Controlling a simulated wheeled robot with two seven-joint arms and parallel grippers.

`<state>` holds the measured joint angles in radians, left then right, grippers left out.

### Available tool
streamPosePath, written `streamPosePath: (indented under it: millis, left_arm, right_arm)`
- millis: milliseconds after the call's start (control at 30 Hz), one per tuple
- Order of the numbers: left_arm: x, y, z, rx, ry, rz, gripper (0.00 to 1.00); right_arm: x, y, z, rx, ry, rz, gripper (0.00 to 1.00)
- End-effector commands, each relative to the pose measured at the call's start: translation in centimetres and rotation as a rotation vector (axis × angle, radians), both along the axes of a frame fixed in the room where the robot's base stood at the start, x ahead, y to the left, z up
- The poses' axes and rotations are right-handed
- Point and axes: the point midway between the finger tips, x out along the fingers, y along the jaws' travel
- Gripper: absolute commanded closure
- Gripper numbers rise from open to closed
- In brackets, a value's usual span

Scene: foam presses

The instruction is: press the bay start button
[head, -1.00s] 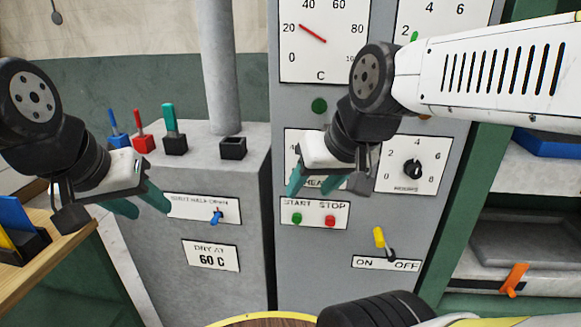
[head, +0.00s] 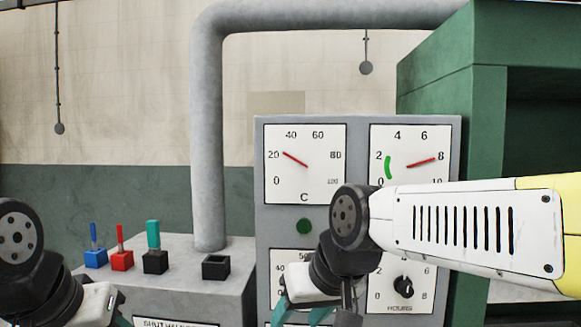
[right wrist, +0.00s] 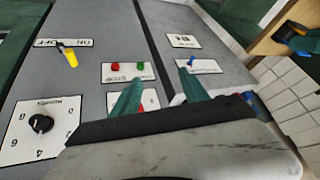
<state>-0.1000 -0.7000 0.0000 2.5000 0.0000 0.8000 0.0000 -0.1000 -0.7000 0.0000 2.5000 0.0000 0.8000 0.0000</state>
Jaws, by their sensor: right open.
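The start/stop plate (right wrist: 116,74) shows in the right wrist view on the grey panel, upside down, with a green start button (right wrist: 141,65) and a red stop button (right wrist: 115,66). In the head view this plate is below the frame. My right gripper (right wrist: 160,88) is open and empty, its two teal fingers spread before the panel; the green button appears between and beyond the tips, apart from them. In the head view the right gripper (head: 300,314) hangs before the lower dials. My left gripper (head: 112,318) is mostly cut off at the bottom left.
The panel carries a temperature gauge (head: 305,190), a second gauge (head: 407,190), a green lamp (head: 304,226) and an hours dial (head: 403,300). A yellow on/off lever (right wrist: 70,55) stands beside the plate. Left is a grey cabinet with blue, red and teal levers (head: 153,235) and a pipe (head: 208,140).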

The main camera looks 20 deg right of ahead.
Motion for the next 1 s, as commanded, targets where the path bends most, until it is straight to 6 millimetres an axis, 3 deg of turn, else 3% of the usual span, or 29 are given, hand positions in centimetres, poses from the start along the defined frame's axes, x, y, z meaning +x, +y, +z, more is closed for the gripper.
streamPosePath:
  millis: [300, 567, 1000]
  left_arm:
    - [0.00, 0.00, 0.00, 0.000, 0.000, 0.000, 0.57]
    - [0.00, 0.00, 0.00, 0.000, 0.000, 0.000, 0.57]
    - [0.00, 0.00, 0.00, 0.000, 0.000, 0.000, 0.57]
  right_arm:
    - [0.00, 0.00, 0.00, 0.000, 0.000, 0.000, 0.49]
    - [0.00, 0.00, 0.00, 0.000, 0.000, 0.000, 1.00]
    - [0.00, 0.00, 0.00, 0.000, 0.000, 0.000, 1.00]
